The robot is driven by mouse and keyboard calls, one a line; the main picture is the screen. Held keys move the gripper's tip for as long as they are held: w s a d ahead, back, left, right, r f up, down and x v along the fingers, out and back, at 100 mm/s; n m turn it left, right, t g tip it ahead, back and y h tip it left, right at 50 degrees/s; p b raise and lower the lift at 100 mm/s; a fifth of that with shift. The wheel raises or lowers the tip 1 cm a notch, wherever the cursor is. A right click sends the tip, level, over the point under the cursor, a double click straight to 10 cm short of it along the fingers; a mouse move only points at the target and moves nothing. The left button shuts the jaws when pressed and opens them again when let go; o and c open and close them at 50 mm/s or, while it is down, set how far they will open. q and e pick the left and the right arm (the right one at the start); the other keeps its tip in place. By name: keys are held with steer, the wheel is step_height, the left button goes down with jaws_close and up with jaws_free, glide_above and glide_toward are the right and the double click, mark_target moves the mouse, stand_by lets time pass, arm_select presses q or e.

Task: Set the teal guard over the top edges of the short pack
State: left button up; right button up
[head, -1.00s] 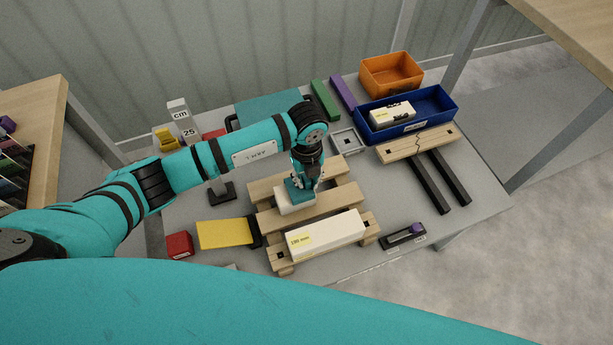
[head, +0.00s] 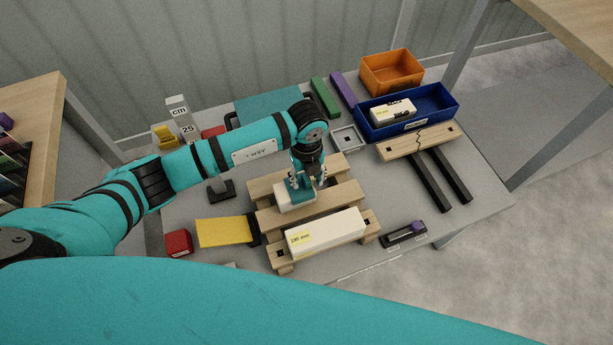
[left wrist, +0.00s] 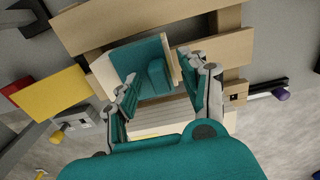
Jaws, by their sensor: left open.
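The short pack (head: 293,201) is a small cream block lying on the wooden pallet (head: 262,189). The teal guard (head: 301,187) sits on top of it, along its edge nearer my gripper. In the left wrist view the guard (left wrist: 155,70) lies on the pack (left wrist: 104,76) as an angled teal piece. My left gripper (head: 308,184) is open, with its fingers on either side of the guard. In the left wrist view the fingers (left wrist: 156,70) stand apart from each other. Whether either one touches the guard is unclear. My right gripper is not in view.
A long cream pack (head: 328,234) with a yellow label lies on the pallet's front. A yellow plate (head: 222,233) and red block (head: 178,243) are left of it. A blue tray (head: 447,105) holding another pack and an orange bin (head: 391,72) stand back right.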

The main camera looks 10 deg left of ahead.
arm_select(q)
step_height(320, 180, up, 12)
steer(key=shift+f, duration=0.25)
stand_by(0.5)
